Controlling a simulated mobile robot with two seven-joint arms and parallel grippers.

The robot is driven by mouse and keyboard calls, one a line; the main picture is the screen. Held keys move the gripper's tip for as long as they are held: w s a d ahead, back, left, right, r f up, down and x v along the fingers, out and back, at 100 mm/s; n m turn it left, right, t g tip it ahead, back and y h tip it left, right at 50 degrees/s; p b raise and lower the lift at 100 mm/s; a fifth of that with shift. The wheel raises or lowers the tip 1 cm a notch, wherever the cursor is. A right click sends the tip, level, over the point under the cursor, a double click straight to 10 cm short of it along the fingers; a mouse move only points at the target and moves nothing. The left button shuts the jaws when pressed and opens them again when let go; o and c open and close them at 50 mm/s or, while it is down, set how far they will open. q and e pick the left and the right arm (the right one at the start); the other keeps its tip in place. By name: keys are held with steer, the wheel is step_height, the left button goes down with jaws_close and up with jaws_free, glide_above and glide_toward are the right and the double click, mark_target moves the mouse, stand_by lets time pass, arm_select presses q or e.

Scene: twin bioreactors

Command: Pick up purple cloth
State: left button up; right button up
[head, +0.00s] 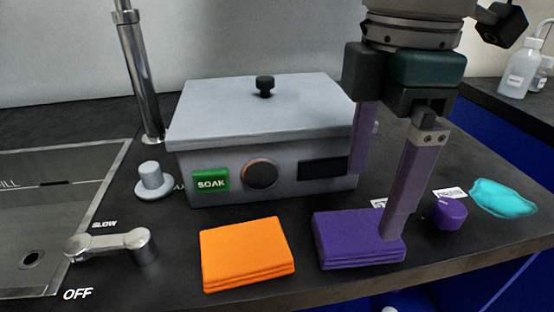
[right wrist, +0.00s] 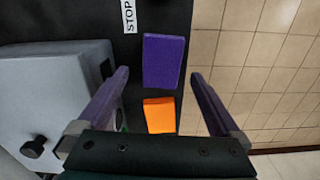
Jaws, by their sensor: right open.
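The folded purple cloth (head: 345,240) lies flat on the dark counter, right of a folded orange cloth (head: 246,254). My right gripper (head: 377,205) is open, with its two purple fingers pointing down at the purple cloth. One finger stands in front of the cloth's right part and hides some of it; the other is behind, near the grey box. In the right wrist view the purple cloth (right wrist: 164,62) shows between the open fingers (right wrist: 160,76), with nothing held. I cannot tell whether a finger touches the cloth. My left gripper is not in view.
A grey lidded box (head: 262,125) with a SOAK label stands close behind the cloths. A purple knob (head: 450,213) and a crumpled turquoise cloth (head: 503,198) are to the right. A metal lever (head: 112,244) and sink are left. The counter's front edge is near the cloths.

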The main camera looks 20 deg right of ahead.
mark_target(358, 229)
steer(key=f, duration=0.2)
steer(key=f+b, duration=0.1)
steer(key=f, duration=0.2)
steer(key=shift+s+a+f, duration=0.1)
steer(key=shift+a+f, duration=0.2)
steer(key=shift+f, duration=0.05)
steer(key=c, duration=1.2)
steer(key=shift+o, duration=0.2)
steer(key=shift+r, duration=0.1)
steer(key=shift+r, duration=0.1)
step_height(358, 229, up, 20)
steer(key=p, duration=0.5)
steer(key=shift+p, duration=0.3)
